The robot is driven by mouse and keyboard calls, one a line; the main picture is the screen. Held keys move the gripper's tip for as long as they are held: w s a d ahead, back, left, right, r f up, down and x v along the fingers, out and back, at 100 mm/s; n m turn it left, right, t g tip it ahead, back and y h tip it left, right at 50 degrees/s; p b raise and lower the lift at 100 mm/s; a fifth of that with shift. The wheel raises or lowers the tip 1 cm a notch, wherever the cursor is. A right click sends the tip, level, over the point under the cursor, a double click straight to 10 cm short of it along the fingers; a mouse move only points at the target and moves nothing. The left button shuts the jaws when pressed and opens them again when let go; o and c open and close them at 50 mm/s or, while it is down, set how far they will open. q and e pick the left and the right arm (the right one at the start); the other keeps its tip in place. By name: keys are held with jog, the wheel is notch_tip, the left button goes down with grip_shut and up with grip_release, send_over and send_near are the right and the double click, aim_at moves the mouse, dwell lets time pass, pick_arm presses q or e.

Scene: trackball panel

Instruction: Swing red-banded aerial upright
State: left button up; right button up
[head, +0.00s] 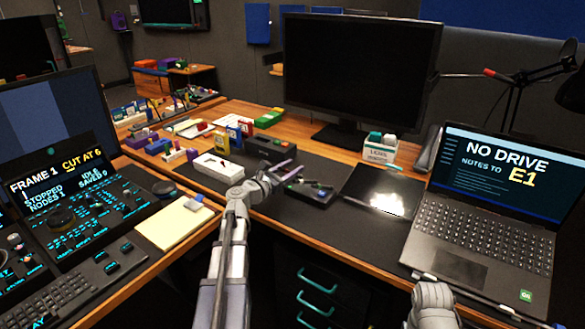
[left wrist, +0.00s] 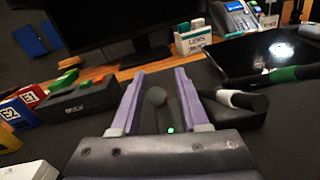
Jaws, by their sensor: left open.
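My left gripper (head: 284,172) reaches over the dark desk mat. Its two purple fingers are spread apart in the left wrist view (left wrist: 159,73), with nothing held between them. A low black device (head: 310,192) with small coloured parts lies just right of the fingers. Beyond the open fingers, a dark round-tipped part (left wrist: 155,97) and a small green light show. A dark rod with a white band (left wrist: 242,99) lies low to the right of the fingers. I cannot clearly make out a red band on any aerial here. Only a grey part of my right arm shows at bottom right.
A black box (head: 272,148) stands behind the gripper, and a white box (head: 218,168) to its left. A dark glossy tablet (head: 383,190) and an open laptop (head: 480,205) lie right. A large monitor (head: 360,70) stands behind. Bare mat lies in front of the device.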

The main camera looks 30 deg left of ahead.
pick_arm(q)
jog(key=shift+w, duration=0.25)
grip_shut()
dwell(1.4)
